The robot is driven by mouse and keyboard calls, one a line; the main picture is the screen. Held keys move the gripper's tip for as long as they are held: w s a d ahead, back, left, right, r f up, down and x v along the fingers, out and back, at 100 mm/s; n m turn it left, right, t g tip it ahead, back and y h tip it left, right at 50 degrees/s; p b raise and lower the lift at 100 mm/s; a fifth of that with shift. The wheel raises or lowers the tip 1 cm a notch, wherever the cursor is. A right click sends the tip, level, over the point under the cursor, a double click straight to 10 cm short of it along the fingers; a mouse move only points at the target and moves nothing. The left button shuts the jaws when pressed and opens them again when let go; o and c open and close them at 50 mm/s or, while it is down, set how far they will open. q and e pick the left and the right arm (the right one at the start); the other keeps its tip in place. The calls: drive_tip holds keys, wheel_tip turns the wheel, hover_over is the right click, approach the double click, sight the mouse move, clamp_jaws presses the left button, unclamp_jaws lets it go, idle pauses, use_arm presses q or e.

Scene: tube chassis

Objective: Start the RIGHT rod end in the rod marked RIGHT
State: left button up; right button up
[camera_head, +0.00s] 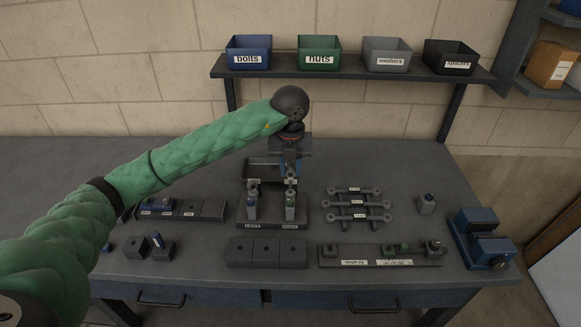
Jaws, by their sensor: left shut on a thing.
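A dark fixture (272,219) stands mid-bench with label plates along its front, the left one reading LEFT and the other too small to read surely. The left rod (252,206) and the right rod (290,207) stand upright in it, each with a pale label. My left gripper (290,175) points down over the right rod, shut on a small grey rod end (291,183). The rod end is at the top of the right rod; I cannot tell whether it touches or sits in it. My right gripper is out of view.
Behind are bolts (249,53), nuts (319,55), washers (387,54) and spacers (450,57) bins on a shelf. Linkage bars (358,203) and a gauge strip (380,256) lie right, a blue vise (482,240) far right. Dark blocks (266,252) sit in front.

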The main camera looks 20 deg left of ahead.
sight(290, 179)
use_arm(q)
drive_tip(key=shift+f+b, duration=1.65)
drive_tip(key=shift+f, duration=0.5)
drive_tip(key=o, duration=1.1)
drive_tip(key=shift+r, duration=0.1)
wheel_tip(290, 179, up, 6)
drive_tip(key=shift+r+b, duration=0.1)
drive_tip(key=shift+b, duration=0.95)
drive_tip(key=shift+r, duration=0.75)
